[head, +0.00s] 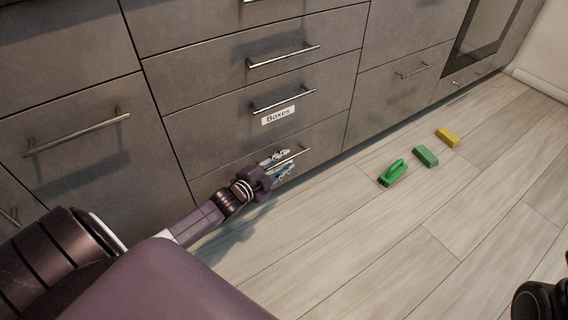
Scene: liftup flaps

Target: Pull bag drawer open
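No drawer label reading "bag" shows. The drawer labelled "Boxes" (278,116) is shut, with a bar handle (283,101). The lowest drawer (331,140) beneath it is also shut, and no label shows on its visible front. My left gripper (283,165) is at the lowest drawer's handle (303,152). Its two fingers are spread apart, one above and one below the bar. The gripper hides part of this handle, and I cannot tell if the fingers touch it.
A green brush-like object (392,174), a green block (425,156) and a yellow block (447,137) lie on the wooden floor right of the drawers. Other drawers with bar handles (78,131) are shut. An oven-like dark panel (478,38) is at upper right.

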